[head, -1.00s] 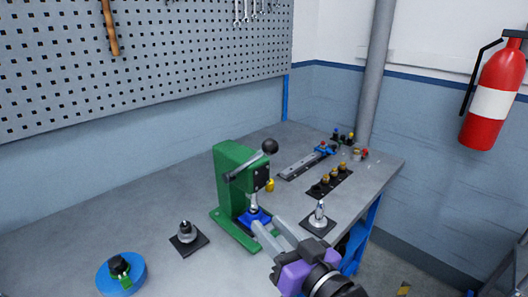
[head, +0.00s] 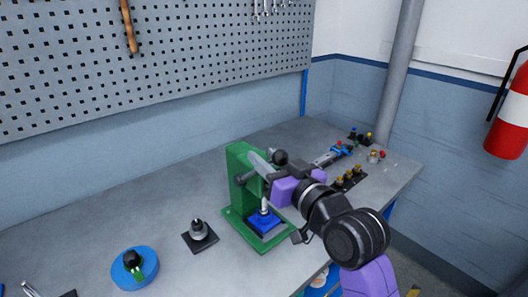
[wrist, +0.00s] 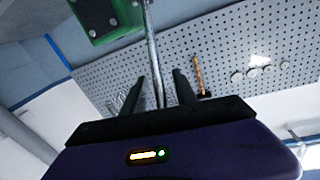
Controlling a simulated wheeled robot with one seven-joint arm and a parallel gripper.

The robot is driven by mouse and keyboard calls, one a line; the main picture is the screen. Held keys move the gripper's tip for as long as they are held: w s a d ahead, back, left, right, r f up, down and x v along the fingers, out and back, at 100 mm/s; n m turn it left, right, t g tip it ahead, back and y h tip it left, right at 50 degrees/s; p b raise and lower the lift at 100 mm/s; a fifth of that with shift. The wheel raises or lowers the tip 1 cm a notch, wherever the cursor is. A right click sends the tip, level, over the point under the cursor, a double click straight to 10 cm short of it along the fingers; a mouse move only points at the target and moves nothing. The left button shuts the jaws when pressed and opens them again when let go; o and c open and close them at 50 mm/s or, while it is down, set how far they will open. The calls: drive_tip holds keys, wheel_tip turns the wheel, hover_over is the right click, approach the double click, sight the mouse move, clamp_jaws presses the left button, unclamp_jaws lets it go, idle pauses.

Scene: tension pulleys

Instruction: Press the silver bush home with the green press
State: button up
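The green press (head: 238,180) stands on the bench. Its lever ends in a black knob (head: 280,157). A blue fixture (head: 265,222) sits on the press base, with a silver upright part (head: 265,204) above it; I cannot tell which of that is bush and which is ram. My gripper (head: 258,164) is up at the lever, in front of the press head. In the wrist view the silver lever rod (wrist: 154,50) runs between my two fingers (wrist: 158,88), with gaps seeming to show on both sides. The press body (wrist: 105,15) shows at the top there.
A silver part on a dark pad (head: 199,232) and a blue disc with a black knob (head: 134,267) stand left of the press. The bench left of the press is mostly clear.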

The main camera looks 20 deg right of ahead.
drive_tip(key=shift+w+a, duration=0.15)
drive_tip(key=shift+w, duration=0.45)
clamp_jaws()
idle(1.1)
